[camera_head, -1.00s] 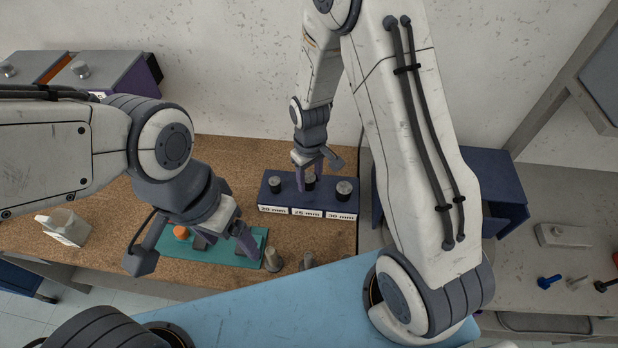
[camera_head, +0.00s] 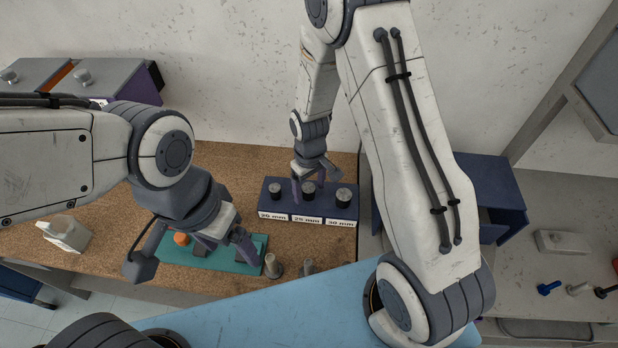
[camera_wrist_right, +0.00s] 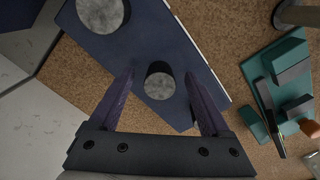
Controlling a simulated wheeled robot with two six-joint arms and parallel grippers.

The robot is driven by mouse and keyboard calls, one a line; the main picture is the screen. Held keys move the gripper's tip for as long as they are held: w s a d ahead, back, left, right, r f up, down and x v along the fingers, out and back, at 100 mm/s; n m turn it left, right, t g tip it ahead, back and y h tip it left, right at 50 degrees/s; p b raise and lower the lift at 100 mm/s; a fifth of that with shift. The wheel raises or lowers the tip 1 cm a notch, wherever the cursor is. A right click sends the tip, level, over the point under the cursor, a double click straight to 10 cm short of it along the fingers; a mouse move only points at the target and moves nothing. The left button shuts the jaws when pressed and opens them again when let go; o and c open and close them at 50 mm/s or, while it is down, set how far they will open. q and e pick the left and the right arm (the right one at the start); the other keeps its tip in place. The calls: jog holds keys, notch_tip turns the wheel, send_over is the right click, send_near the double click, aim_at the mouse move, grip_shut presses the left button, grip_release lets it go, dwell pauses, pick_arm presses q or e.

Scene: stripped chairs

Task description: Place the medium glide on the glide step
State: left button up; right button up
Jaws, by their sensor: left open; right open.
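A dark blue rack (camera_head: 333,197) holds three dark glides with grey tops: left (camera_head: 275,189), middle (camera_head: 308,188) and right (camera_head: 344,195). Its front labels appear to increase in size rightward; the middle one reads 25 mm. In the right wrist view, a smaller glide (camera_wrist_right: 160,82) near the rack's end shows between the open fingertips (camera_wrist_right: 163,95), and a larger glide (camera_wrist_right: 101,14) is cut off above. My left gripper (camera_head: 222,240) is open over a teal board (camera_head: 183,252). I cannot pick out the glide step.
The teal board carries an orange piece (camera_head: 181,239) and several blocks, also in the wrist view (camera_wrist_right: 262,95). Two grey cylindrical pieces stand near the bench's front, left (camera_head: 272,266) and right (camera_head: 307,267). A white block (camera_head: 66,233) sits at left. The cork bench behind the board is clear.

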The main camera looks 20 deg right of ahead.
aim_at(309, 188)
notch_tip(309, 188, up, 11)
jog(key=b, duration=0.3)
jog(key=s+a+r+n, duration=0.1)
jog(key=s+a+r, duration=0.1)
jog(key=s, duration=0.5)
jog(key=s+a+r+n, duration=0.1)
jog(key=s+a+r, duration=0.2)
jog(key=s, duration=0.4)
jog(key=s+a+r+y, duration=0.1)
jog(key=s+a+r, duration=0.1)
jog(key=s+a, duration=0.2)
jog(key=s, duration=0.3)
jog(key=shift+r+n, duration=0.35)
jog(key=shift+n, duration=0.05)
notch_tip(309, 188, down, 4)
jog(key=b, duration=0.3)
jog(key=shift+r, duration=0.2)
